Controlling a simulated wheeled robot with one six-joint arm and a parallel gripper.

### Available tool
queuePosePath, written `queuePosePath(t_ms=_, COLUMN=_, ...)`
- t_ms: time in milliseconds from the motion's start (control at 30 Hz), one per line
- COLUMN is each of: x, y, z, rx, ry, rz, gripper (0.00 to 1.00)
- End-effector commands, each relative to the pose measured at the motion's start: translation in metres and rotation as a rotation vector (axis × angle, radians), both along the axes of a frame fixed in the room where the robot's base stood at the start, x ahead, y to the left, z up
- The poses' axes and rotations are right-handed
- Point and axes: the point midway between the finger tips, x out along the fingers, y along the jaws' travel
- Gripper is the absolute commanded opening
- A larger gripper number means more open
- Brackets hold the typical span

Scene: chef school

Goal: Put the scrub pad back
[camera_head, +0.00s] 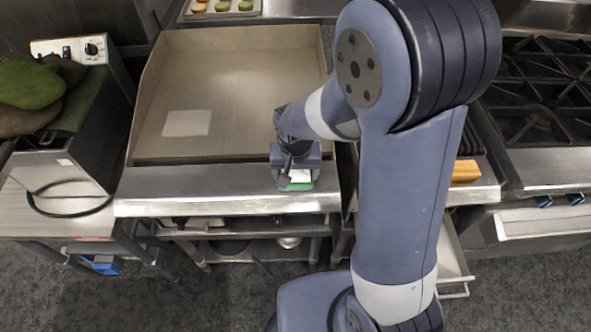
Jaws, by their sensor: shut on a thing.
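My gripper (297,170) points down over the steel front ledge of the griddle, at its right part. It is shut on a small scrub pad (297,187), of which a green edge shows below the jaws. The rest of the pad is mostly hidden by the gripper. I cannot tell whether the pad touches the ledge or hangs just above it.
The wide griddle (240,80) has raised side walls and a pale rectangular patch. A burner range (545,100) stands at right, with a yellow block (466,171) on a ledge beside it. Green mitts (30,85) and a looped black cord (70,210) are at left.

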Motion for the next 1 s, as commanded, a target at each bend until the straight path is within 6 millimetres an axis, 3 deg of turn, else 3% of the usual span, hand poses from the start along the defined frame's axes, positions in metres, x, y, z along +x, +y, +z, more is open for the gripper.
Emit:
queuePosePath(t_ms=33, x=0.0, y=0.0, z=-0.004, rx=0.0, ry=0.0, rz=0.0, gripper=0.56)
queuePosePath(t_ms=67, x=0.0, y=0.0, z=-0.002, rx=0.0, ry=0.0, rz=0.0, gripper=0.79)
queuePosePath(t_ms=300, x=0.0, y=0.0, z=-0.001, rx=0.0, ry=0.0, rz=0.0, gripper=0.99)
queuePosePath(t_ms=667, x=0.0, y=0.0, z=0.005, rx=0.0, ry=-0.001, rz=0.0, gripper=0.99)
queuePosePath(t_ms=1000, x=-0.006, y=0.001, z=0.061, rx=0.002, ry=-0.007, rz=0.001, gripper=0.99)
